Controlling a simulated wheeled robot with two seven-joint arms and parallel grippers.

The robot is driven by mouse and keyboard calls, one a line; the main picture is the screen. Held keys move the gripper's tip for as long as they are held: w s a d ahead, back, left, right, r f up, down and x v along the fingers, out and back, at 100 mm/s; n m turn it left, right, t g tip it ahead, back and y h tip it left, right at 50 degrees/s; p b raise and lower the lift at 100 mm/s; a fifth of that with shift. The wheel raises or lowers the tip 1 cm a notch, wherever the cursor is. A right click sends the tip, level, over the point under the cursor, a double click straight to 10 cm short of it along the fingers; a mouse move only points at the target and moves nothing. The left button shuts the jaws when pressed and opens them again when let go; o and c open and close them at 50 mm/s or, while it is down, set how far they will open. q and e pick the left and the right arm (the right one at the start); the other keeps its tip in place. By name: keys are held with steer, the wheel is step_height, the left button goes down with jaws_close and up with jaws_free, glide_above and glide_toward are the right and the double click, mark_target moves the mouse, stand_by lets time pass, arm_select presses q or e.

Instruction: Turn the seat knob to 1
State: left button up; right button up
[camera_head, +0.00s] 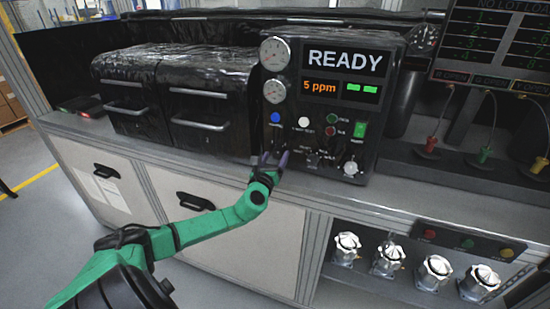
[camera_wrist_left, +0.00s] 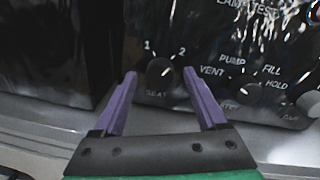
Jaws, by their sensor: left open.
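The seat knob (camera_wrist_left: 160,73) is a small dark round knob on the black panel, with "1" at its upper left, "2" at its upper right and "SEAT" below. Which mark it points to is too dark to tell. My left gripper (camera_head: 273,159) reaches the panel's lower left in the head view and hides most of the knob there. In the left wrist view, its two purple fingers (camera_wrist_left: 159,78) are open, one on each side of the knob. I cannot tell whether they touch it. My right gripper is not in view.
A selector (camera_wrist_left: 240,88) marked PUMP, VENT, FILL and HOLD is close to the right of the seat knob. A silvery knob (camera_head: 350,168) and a green switch (camera_head: 360,129) are farther right. Black drawer boxes (camera_head: 210,105) stand left of the panel. A display (camera_head: 345,75) reads READY.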

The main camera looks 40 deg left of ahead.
arm_select(q)
steer(key=shift+s, duration=0.1)
jaws_close()
steer(key=shift+n, duration=0.4)
steer(key=shift+n+b, duration=0.75)
steer(key=shift+n, duration=0.15)
steer(key=n+b, duration=0.1)
steer(key=n, duration=0.1)
steer(key=shift+n, duration=0.3)
steer(key=n+b, duration=0.1)
steer(key=n, duration=0.2)
steer(key=shift+r, duration=0.1)
steer(key=shift+n+g+h, duration=0.3)
steer(key=shift+n+h, duration=0.1)
steer(key=shift+n, duration=1.3)
steer(key=shift+r, duration=0.1)
